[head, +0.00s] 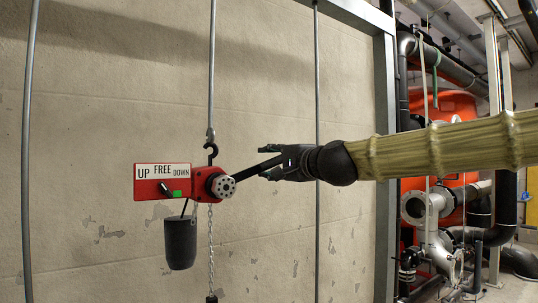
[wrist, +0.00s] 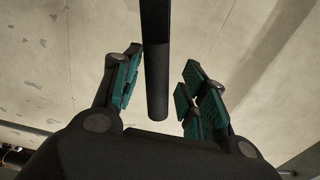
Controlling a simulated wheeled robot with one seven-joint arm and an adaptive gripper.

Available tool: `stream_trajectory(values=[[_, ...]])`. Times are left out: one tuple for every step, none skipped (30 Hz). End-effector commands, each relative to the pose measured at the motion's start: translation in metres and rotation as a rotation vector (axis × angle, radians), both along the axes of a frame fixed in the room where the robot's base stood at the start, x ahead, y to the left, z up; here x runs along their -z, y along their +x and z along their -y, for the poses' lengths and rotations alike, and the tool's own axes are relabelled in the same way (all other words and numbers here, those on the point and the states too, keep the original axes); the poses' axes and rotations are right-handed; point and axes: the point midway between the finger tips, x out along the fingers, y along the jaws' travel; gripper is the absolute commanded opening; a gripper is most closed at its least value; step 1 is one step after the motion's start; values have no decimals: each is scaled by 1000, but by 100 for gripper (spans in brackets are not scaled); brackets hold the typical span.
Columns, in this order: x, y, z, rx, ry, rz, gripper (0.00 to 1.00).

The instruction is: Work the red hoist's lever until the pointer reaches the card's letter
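The red hoist (head: 203,187) hangs from a hook (head: 211,136) in front of the wall. Its white plate (head: 163,171) reads UP, FREE and DOWN, with a small black selector and a green square below the words. Its black lever (head: 250,170) slants up to the right from the round hub (head: 223,187). My gripper (head: 274,163) is at the lever's outer end. In the wrist view, the lever's end (wrist: 157,80) lies between the spread teal-padded fingers of my gripper (wrist: 160,88), with gaps on both sides. I cannot make out a pointer or a lettered card.
A black container (head: 180,242) hangs below the hoist, beside a chain (head: 210,250). Thin vertical pipes run along the wall, one (head: 317,90) behind my gripper. A grey frame post (head: 385,120) and a red tank with pipework (head: 440,215) stand at right.

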Motion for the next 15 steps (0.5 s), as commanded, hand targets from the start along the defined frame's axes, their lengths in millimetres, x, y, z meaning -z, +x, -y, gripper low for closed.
stream_trajectory(values=[[6, 1, 1, 0, 7, -6, 43], [9, 1, 1, 0, 12, -10, 43], [13, 2, 2, 0, 21, -17, 43], [17, 2, 2, 0, 28, -23, 43], [20, 3, 3, 1, 37, -29, 43], [25, 3, 4, 1, 48, -37, 43], [28, 4, 4, 1, 57, -44, 43], [31, 4, 5, 1, 65, -50, 43], [35, 4, 6, 1, 76, -57, 43], [37, 5, 6, 1, 83, -61, 43], [38, 5, 7, 1, 89, -66, 43], [40, 5, 7, 1, 95, -70, 43], [40, 5, 8, 1, 98, -73, 43], [40, 6, 8, 1, 100, -74, 43], [39, 6, 8, 1, 101, -74, 43]])
